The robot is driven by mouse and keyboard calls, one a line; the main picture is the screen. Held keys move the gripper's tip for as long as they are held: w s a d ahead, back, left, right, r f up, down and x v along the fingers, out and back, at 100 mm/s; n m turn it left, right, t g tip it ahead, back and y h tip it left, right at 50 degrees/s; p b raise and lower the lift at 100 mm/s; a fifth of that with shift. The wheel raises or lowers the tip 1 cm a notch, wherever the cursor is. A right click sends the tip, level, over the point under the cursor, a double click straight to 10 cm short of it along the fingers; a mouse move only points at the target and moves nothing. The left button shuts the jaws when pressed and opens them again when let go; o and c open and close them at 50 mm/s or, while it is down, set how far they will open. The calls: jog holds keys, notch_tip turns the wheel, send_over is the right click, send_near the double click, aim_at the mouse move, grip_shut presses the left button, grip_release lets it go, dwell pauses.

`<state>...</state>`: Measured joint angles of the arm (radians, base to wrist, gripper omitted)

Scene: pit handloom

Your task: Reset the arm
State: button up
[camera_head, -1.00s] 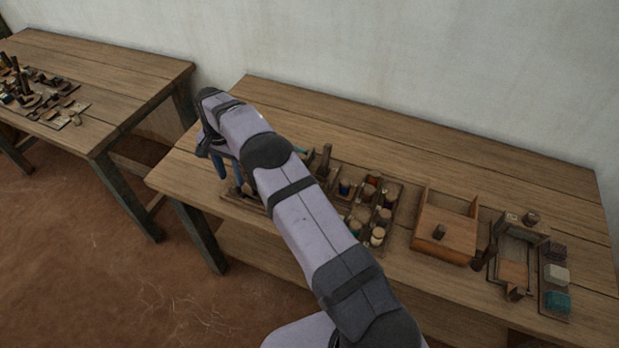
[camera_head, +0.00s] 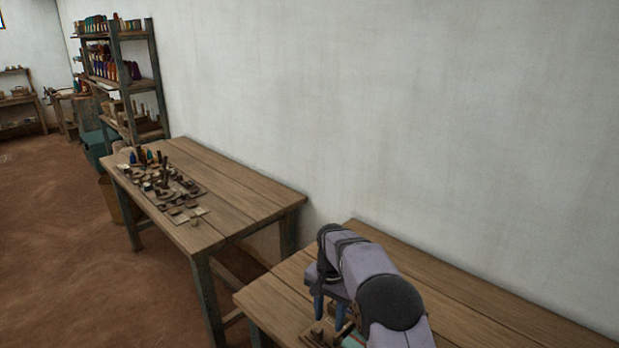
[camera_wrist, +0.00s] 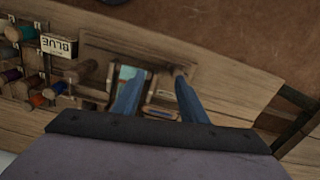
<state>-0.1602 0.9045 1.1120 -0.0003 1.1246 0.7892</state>
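My arm reaches over the left end of the near wooden table (camera_head: 452,279) in the head view, at the lower right. My gripper (camera_head: 329,312) points down there, with its two blue fingers apart. In the wrist view my gripper (camera_wrist: 157,84) is open, and nothing shows held between the fingers. Below them is a wooden tray (camera_wrist: 105,48) with a teal-and-pale piece (camera_wrist: 127,74). The tip of the right finger is close to a dark upright peg (camera_wrist: 182,72); I cannot tell whether they touch.
A second table (camera_head: 230,190) bears many small parts. A shelf (camera_head: 125,85) stands beyond it. The wall runs close behind the tables.

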jog(key=s+d+r+n, duration=0.2)
jog(key=s+d+r, duration=0.1)
jog(key=s, duration=0.5)
jog(key=s+d+r+n, duration=0.2)
jog(key=s+d+r, duration=0.1)
jog(key=s, duration=0.5)
jog(key=s+d+f+n, duration=0.2)
jog(key=s+n, duration=0.1)
jog(key=s, duration=1.2)
jog(key=shift+s+d+f, duration=0.15)
jog(key=shift+s+d, duration=0.2)
